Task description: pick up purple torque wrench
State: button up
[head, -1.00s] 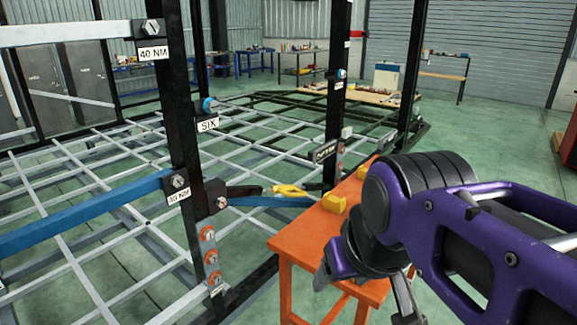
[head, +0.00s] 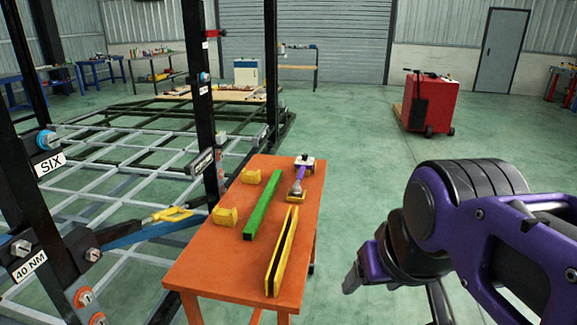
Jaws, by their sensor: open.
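A small tool with a purple section (head: 298,172), a pale top end and a yellow lower end lies at the far right part of the orange table (head: 200,262). It may be the purple torque wrench, but it is too small to be sure. My gripper (head: 393,295) is at the lower right in the head view, on my purple and black arm, right of the table. It is open and apart from the table and everything on it. The rest of my arm runs out of the picture at the right.
On the table lie a green bar (head: 263,205), a yellow level (head: 282,252) and two yellow blocks (head: 226,217). The trailer frame (head: 120,150) and black posts (head: 203,90) stand left. A red cart (head: 430,104) stands back right; the green floor (head: 350,140) between is clear.

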aim_at(297, 191)
jog(key=z, duration=0.5)
jog(key=l+z, duration=0.55)
jog(key=i+l+u, duration=0.1)
jog(key=i+l, duration=0.15)
jog(key=i+l+u, duration=0.1)
jog(key=l, duration=0.3)
jog(key=i+l+u, duration=0.1)
jog(key=i, duration=0.3)
jog(key=i+l, duration=0.15)
jog(key=i, duration=0.2)
jog(key=i+l+u, duration=0.15)
jog(key=i, duration=0.25)
jog(key=i+l+u, duration=0.1)
jog(key=i+u, duration=0.25)
jog(key=i, duration=0.75)
jog(key=i+u, duration=0.95)
jog(key=k+l, duration=0.05)
jog(key=k, duration=0.1)
